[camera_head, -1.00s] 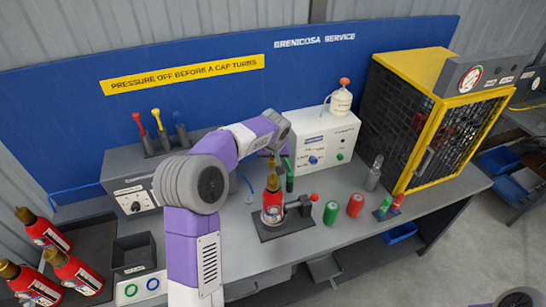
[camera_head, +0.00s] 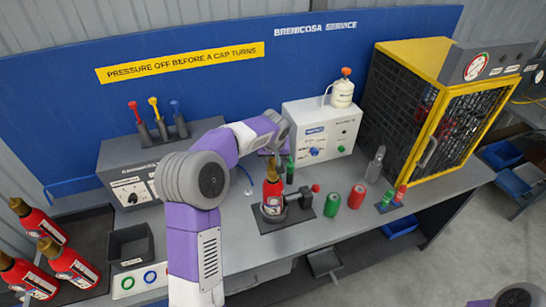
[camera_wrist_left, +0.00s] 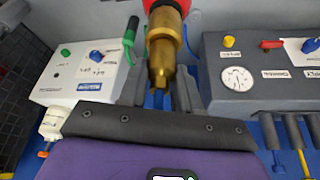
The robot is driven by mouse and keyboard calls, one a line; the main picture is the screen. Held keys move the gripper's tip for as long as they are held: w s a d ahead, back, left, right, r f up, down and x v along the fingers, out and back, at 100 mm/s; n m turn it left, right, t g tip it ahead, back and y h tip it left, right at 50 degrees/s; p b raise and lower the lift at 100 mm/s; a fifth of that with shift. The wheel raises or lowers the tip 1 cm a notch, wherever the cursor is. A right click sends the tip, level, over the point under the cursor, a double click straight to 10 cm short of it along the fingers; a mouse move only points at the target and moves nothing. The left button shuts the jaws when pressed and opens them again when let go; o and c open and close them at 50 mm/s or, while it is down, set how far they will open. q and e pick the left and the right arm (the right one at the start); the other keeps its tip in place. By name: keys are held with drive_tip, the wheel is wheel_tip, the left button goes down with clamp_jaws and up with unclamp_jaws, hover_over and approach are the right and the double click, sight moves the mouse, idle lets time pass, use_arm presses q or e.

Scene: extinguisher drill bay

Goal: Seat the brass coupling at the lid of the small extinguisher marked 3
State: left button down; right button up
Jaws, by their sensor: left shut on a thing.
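A small red extinguisher (camera_head: 273,196) with a white label stands upright on a dark base plate (camera_head: 264,222) at the bench's middle; its number is too small to read. Brass (camera_head: 271,170) tops it. In the left wrist view the red body (camera_wrist_left: 158,7) shows at the top edge, and the brass coupling (camera_wrist_left: 161,62) is in line with it. My left gripper (camera_head: 268,153) is shut on the coupling, just behind the extinguisher's top; its fingers are mostly hidden. Whether coupling and lid are fully together cannot be told. My right gripper is out of view.
A green-handled piece (camera_head: 290,168) stands close behind the extinguisher. A white unit (camera_head: 334,132) is behind it, and green (camera_head: 329,204) and red (camera_head: 357,196) cylinders are to the right. Several extinguishers (camera_head: 72,264) stand at left. A yellow-framed cage (camera_head: 405,107) fills the right.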

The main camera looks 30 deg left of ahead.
use_arm(q)
drive_tip(key=c, duration=0.7)
unclamp_jaws()
drive_tip(key=v, duration=0.7)
drive_tip(key=shift+s+r+b, duration=0.1)
drive_tip(key=shift+r+b, duration=0.2)
drive_tip(key=shift+b, duration=0.05)
